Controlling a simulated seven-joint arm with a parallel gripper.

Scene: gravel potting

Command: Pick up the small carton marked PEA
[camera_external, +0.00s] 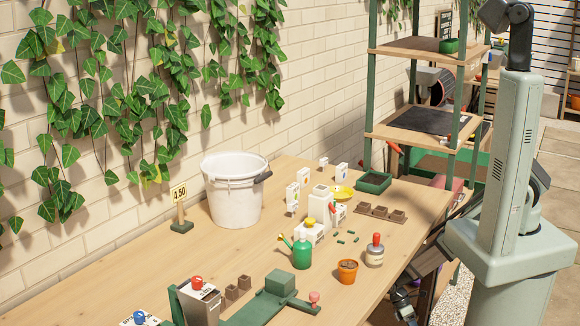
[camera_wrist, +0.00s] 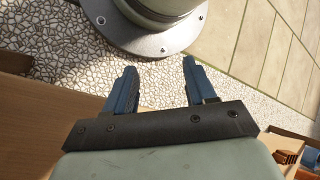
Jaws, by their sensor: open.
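Several small white cartons stand on the wooden table in the external view: one at the left of the group (camera_external: 292,198), one just behind it (camera_external: 303,178), one further back (camera_external: 323,163) and one near the yellow dish (camera_external: 342,171). Their print is too small to read, so I cannot tell which is marked PEA. My gripper (camera_wrist: 159,68) is open and empty in the wrist view, with its two blue fingers apart over gravel beside my base. No carton shows in the wrist view.
A white bucket (camera_external: 233,195) stands left of the cartons. A taller white carton (camera_external: 320,207), a green watering can (camera_external: 301,251), a terracotta pot (camera_external: 347,272) and a dark green tray (camera_external: 374,182) crowd the table (camera_external: 225,262). Shelves (camera_external: 408,47) rise behind its far end.

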